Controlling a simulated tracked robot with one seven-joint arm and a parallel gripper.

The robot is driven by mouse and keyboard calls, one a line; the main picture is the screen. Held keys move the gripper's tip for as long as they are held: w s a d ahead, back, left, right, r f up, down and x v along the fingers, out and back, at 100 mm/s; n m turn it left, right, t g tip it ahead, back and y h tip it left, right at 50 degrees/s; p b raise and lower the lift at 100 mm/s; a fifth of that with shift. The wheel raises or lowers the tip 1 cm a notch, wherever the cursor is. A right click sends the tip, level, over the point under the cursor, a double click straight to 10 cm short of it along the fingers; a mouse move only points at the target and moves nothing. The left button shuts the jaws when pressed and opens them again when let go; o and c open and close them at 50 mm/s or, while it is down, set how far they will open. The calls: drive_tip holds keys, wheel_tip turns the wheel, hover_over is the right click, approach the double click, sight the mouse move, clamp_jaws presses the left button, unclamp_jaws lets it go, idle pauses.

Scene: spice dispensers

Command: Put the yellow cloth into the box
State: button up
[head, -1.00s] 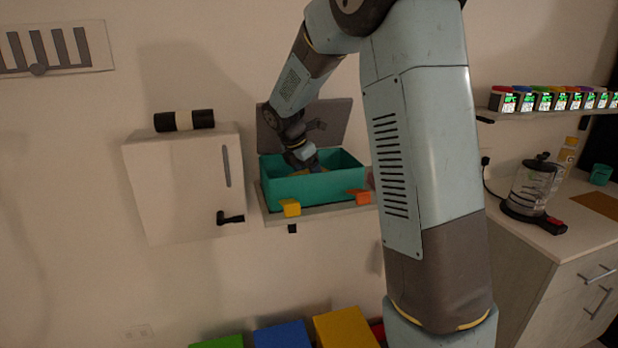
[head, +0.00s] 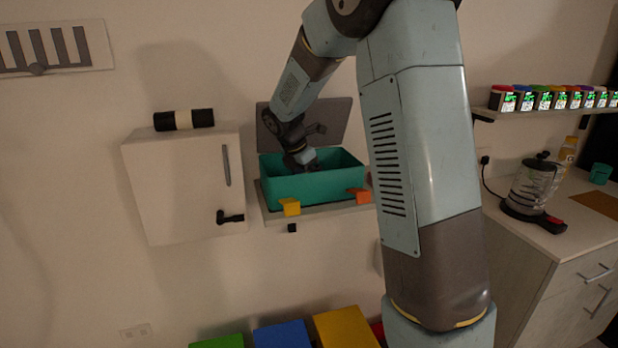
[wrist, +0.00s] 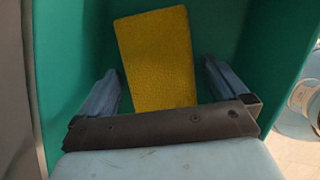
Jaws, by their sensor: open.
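The yellow cloth (wrist: 156,60) is inside the teal box, seen in the wrist view as a flat yellow rectangle against the box's inner surfaces. The teal box (head: 312,188) stands with its lid (head: 335,122) raised behind it; its inside also shows in the wrist view (wrist: 70,60). My gripper (wrist: 160,72) is open, with one finger on each side of the cloth and a gap to each. In the head view my gripper (head: 312,165) is at the box's opening, its fingertips partly hidden. The cloth is hidden by the box wall there.
The box sits on a small wall shelf with a yellow clip (head: 290,207) and an orange clip (head: 359,196) at its front. A white cabinet (head: 180,190) is at the left. Spice dispensers (head: 545,98) line a shelf at the right, above a counter with a blender (head: 533,188).

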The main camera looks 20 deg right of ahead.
drive_tip(key=shift+v, duration=3.85)
